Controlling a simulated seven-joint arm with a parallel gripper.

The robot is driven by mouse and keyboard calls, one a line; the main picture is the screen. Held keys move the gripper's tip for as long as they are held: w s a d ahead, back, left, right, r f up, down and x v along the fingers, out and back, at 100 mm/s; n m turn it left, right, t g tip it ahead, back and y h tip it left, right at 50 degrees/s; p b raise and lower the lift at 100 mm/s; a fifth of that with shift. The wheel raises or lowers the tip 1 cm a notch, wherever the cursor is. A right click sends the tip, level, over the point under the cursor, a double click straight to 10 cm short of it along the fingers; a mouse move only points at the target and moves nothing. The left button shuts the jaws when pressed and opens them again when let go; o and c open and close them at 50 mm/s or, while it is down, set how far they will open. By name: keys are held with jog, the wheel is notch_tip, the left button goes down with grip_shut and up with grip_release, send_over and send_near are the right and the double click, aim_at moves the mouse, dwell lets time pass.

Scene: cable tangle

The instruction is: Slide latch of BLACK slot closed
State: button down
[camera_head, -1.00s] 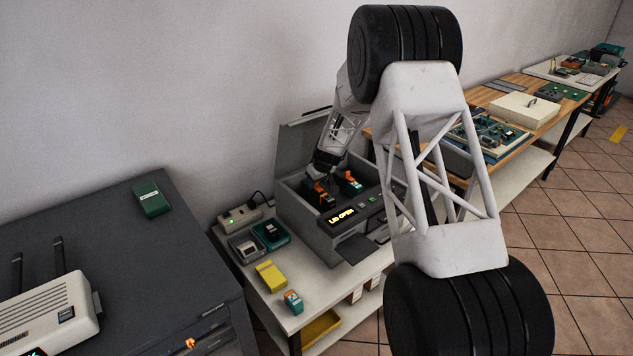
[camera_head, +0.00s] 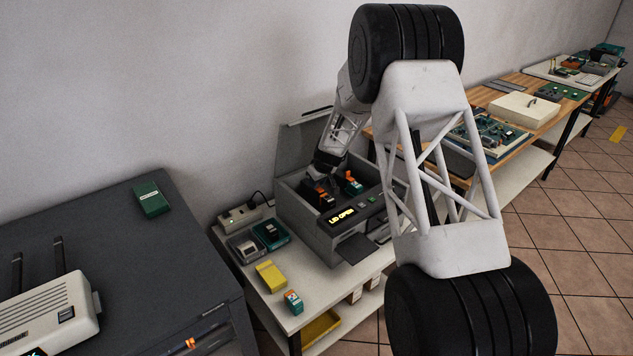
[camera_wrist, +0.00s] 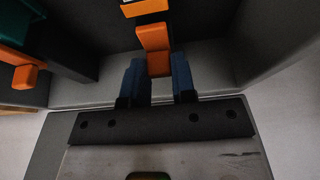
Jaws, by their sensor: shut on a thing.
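In the wrist view, an orange latch (camera_wrist: 156,48) lies between the two blue fingertips of my gripper (camera_wrist: 158,82), which is shut on it. Another orange part (camera_wrist: 145,7) shows just beyond it at the top edge. In the head view, my gripper (camera_head: 323,172) reaches down into the open grey case at the black slot block (camera_head: 323,200), which has orange on it. Beside it, to the right, is a teal block with an orange part (camera_head: 352,182). In the wrist view, a teal block (camera_wrist: 18,22) with its orange part (camera_wrist: 20,68) lies at the left. My wrist partly hides the latch in the head view.
The grey case (camera_head: 312,220) has a raised lid (camera_head: 300,148) behind my gripper and a lit "LID OPEN" display (camera_head: 342,215). Its walls stand close around my gripper. Chargers (camera_head: 270,234), a yellow block (camera_head: 271,275) and a small teal block (camera_head: 293,301) lie on the white table.

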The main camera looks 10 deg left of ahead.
jog(key=shift+s+d, duration=0.85)
jog(key=c, duration=0.9)
grip_release()
jog(key=shift+r, duration=0.1)
jog(key=v, duration=0.7)
jog(key=shift+s+d+r, duration=0.1)
jog(key=shift+r, duration=0.2)
